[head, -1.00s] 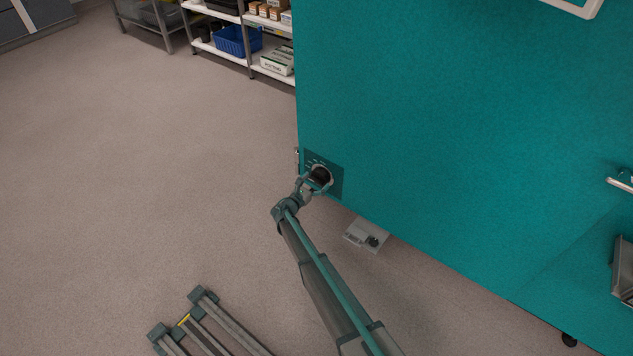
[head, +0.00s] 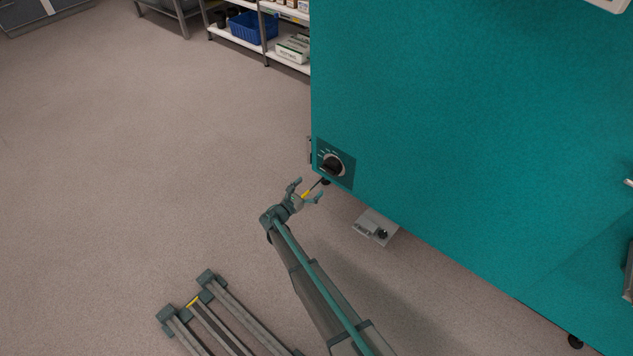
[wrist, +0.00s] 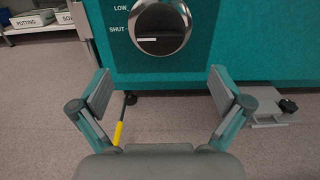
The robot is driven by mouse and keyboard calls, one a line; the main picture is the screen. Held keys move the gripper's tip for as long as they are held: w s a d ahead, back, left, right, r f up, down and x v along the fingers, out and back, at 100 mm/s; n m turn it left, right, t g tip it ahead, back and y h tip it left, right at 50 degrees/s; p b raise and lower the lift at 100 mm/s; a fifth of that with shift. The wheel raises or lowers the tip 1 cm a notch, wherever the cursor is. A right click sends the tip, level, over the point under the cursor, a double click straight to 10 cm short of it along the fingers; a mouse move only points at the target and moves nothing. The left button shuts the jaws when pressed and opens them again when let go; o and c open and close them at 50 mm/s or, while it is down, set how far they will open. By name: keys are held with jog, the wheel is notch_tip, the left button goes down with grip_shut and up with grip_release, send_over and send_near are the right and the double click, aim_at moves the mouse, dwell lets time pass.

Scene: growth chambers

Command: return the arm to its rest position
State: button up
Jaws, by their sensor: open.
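My gripper (head: 305,190) is open and empty in the head view. It is apart from the black dial knob (head: 333,165) on the lower left corner of the teal chamber (head: 450,120). In the wrist view both fingers of my gripper (wrist: 163,95) are spread wide with nothing between them. The knob (wrist: 160,27) shows ahead, beyond the fingertips, with the labels LOW and SHUT to its left. The white mark on the knob lies at its lower left, near SHUT.
A grey pedal-like plate (head: 376,228) sits low by the chamber's bottom edge. Rails (head: 225,318) lie on the floor at the lower left. Shelves (head: 262,40) with a blue basket (head: 254,27) stand at the back. The floor on the left is clear.

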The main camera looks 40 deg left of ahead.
jog(key=shift+s, duration=0.35)
